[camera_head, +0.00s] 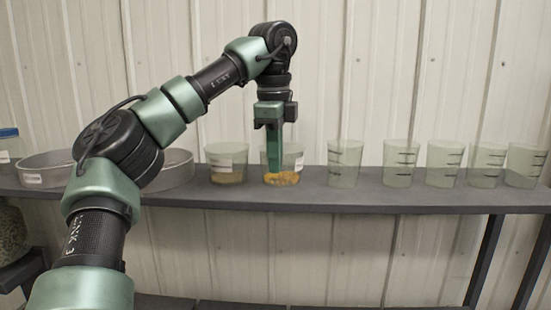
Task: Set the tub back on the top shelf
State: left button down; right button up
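A clear tub (296,163) with orange-yellow grains at its bottom and a white label stands upright on the dark shelf (340,198). My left gripper (273,160) points straight down at this tub. A dark green, narrow part below the gripper's black body overlaps the tub's left half and ends near the grains. I cannot tell whether it is inside the tub or in front of it, or whether the gripper is closed on the tub's wall. My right gripper is not in view.
A labelled tub with tan contents (227,165) stands just left. Several clear measuring cups (345,163) stand to the right. Shallow round pans (45,165) and a blue-lidded container (9,146) are at left, partly behind my arm. A lower shelf (165,301) shows below.

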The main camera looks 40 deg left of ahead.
pick_arm(q)
jog(key=c, duration=1.6)
grip_release()
jog(key=shift+o, duration=0.2)
notch_tip(320, 180, up, 8)
jog(key=shift+s+d+p, duration=0.3)
jog(key=shift+s+p, duration=0.1)
jog(key=shift+f, duration=0.2)
